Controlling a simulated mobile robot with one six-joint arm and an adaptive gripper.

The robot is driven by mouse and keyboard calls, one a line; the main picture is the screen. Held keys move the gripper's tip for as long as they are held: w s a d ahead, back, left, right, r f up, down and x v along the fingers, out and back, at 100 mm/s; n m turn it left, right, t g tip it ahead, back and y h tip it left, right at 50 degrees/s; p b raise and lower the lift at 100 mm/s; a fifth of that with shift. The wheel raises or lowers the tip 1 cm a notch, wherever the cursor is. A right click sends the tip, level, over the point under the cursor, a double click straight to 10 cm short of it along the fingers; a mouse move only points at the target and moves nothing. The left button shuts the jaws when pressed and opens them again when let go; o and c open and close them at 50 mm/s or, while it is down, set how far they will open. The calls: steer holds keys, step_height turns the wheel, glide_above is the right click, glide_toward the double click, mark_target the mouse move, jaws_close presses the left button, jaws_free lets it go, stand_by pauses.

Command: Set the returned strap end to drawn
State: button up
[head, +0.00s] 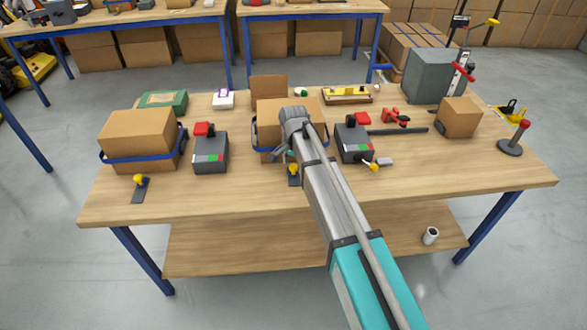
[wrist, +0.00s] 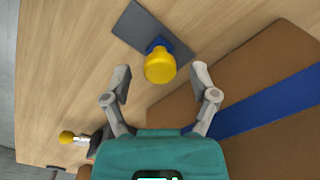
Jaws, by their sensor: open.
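In the head view a cardboard box (head: 268,113) with a blue strap (head: 262,149) stands mid-table, partly hidden by my arm. In front of it a yellow knob (head: 293,168) sits on a dark plate (head: 294,181). In the wrist view the same yellow knob (wrist: 160,68) stands on a blue collar on the dark plate (wrist: 133,24), beside the box's blue strap (wrist: 262,108). My gripper (wrist: 161,74) is open, its fingertips either side of the knob with gaps; contact is not visible. A second strapped box (head: 137,135) stands left, with its own yellow knob (head: 139,179) on a plate.
Grey devices with red tops stand left (head: 210,150) and right (head: 354,142) of the middle box. The right one has a yellow-knobbed lever (head: 373,166). A small box (head: 459,117) and a red-topped post (head: 515,140) stand further right. The front table edge is mostly clear.

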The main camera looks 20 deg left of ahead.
steer(key=shift+f, duration=0.2)
jaws_close()
stand_by(0.4)
